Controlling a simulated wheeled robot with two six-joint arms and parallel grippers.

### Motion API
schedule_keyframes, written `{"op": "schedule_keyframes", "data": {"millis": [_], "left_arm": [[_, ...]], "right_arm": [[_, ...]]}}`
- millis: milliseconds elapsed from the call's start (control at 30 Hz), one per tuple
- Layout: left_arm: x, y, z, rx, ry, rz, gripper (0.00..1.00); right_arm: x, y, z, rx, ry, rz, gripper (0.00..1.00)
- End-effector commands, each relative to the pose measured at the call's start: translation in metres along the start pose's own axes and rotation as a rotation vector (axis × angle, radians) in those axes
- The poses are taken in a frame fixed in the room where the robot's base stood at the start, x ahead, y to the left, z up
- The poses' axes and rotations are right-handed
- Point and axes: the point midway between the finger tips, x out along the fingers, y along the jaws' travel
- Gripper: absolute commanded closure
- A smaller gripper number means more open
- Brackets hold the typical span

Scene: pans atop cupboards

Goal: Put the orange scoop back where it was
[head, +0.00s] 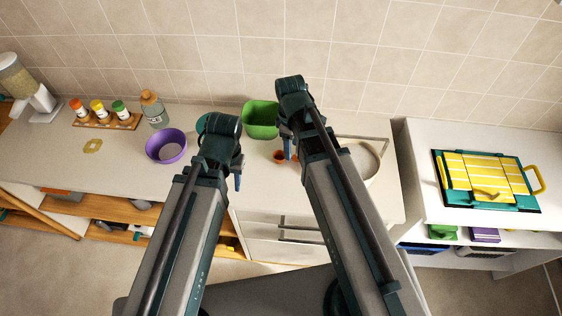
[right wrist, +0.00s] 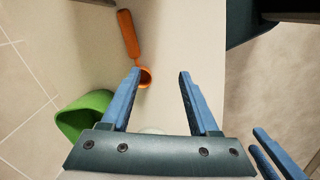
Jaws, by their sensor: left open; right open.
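The orange scoop (head: 279,157) lies on the counter (head: 225,199), partly hidden by my right arm in the head view. The right wrist view shows its long handle (right wrist: 129,34) and round cup (right wrist: 146,78). My right gripper (right wrist: 160,73) is open and empty above the counter; its left fingertip overlaps the cup in that view, and I cannot tell the height gap. My left gripper (head: 238,182) is open, to the left of the right one, with nothing visible in it.
A green bowl (head: 261,121) stands behind the scoop, near the tiled wall. A purple bowl (head: 166,147), a bottle (head: 153,112) and a rack of spice jars (head: 106,121) are at the left. A round pale pan-like thing (head: 364,160) is at the right, before a gap to another cupboard.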

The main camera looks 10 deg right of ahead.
Motion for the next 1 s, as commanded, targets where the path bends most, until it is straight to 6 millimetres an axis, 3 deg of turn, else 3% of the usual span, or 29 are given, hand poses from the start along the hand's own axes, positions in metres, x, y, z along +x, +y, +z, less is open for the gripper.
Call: {"op": "schedule_keyframes", "data": {"millis": [33,200,400,833,1000], "left_arm": [[0.000,0.000,0.000,0.000,0.000,0.000,0.58],[0.000,0.000,0.000,0.000,0.000,0.000,0.58],[0.000,0.000,0.000,0.000,0.000,0.000,0.58],[0.001,0.000,0.000,0.000,0.000,0.000,0.58],[0.023,0.002,-0.001,-0.001,0.000,0.000,0.58]], "right_arm": [[0.000,-0.026,-0.002,0.075,-0.009,0.003,0.39],[-0.002,-0.081,-0.008,0.372,-0.035,0.022,0.39],[-0.003,-0.116,-0.009,0.594,-0.047,0.045,0.39],[-0.001,-0.123,-0.010,0.654,-0.049,0.051,0.39],[0.020,-0.123,-0.011,0.654,-0.049,0.050,0.39]]}}
